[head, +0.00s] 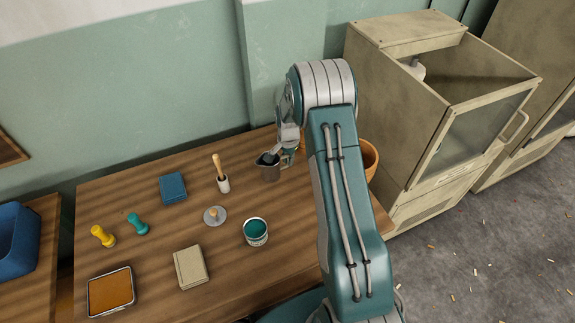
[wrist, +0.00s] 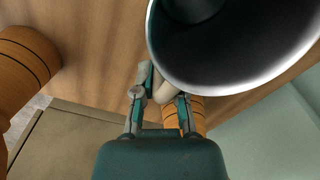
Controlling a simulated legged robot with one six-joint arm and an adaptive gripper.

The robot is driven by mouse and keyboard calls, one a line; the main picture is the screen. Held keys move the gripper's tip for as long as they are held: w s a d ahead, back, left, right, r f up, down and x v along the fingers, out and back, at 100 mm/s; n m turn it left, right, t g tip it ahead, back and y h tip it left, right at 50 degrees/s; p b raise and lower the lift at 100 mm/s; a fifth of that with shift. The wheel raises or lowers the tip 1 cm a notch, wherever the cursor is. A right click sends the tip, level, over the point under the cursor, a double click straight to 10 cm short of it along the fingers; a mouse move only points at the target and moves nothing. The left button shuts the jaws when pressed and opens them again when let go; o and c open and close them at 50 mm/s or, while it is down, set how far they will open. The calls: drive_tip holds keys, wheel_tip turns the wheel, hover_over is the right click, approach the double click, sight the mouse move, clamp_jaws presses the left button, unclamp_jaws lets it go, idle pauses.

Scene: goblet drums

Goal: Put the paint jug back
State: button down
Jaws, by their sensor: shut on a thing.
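The paint jug (head: 269,172) is a dark grey vessel with an open top, toward the back of the wooden table in the head view. It looks upright; I cannot tell whether its base touches the table. My gripper (head: 287,158) is at its right side, partly hidden by my arm. In the wrist view the jug's round metal rim (wrist: 238,88) fills the upper right. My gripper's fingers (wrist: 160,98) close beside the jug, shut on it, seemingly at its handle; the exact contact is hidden.
A wooden-handled brush (head: 220,174), blue block (head: 173,187), round-based tool (head: 214,215) and open paint tin (head: 256,232) stand left and in front. An orange drum (head: 370,160) is right, behind my arm. A beige cabinet (head: 400,110) stands beyond.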

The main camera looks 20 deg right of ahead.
drive_tip(key=shift+w+d+f, duration=0.1)
drive_tip(key=shift+w+f, duration=0.55)
drive_tip(key=shift+f, duration=1.55)
drive_tip(key=c, duration=0.7)
unclamp_jaws()
